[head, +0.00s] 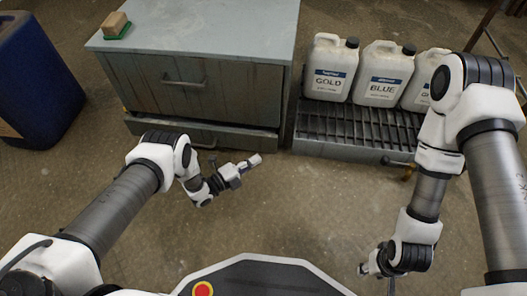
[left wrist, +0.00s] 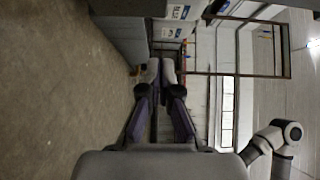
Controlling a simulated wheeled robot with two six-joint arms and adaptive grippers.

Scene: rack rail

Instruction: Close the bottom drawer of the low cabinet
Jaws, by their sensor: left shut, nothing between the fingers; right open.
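The low cabinet (head: 195,40) is grey, with two drawers, at the upper left of the head view. Its bottom drawer (head: 245,137) sticks out a little beyond the top drawer front (head: 205,88). My left forearm hides part of the bottom drawer's left side and handle. My left gripper (head: 253,162) is shut and empty in front of the bottom drawer, pointing right. My right gripper (head: 366,269) is open and low at the right, away from the cabinet.
A tan block on a green base (head: 116,25) sits on the cabinet top. A blue container (head: 40,80) stands far left. The floor in front is clear.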

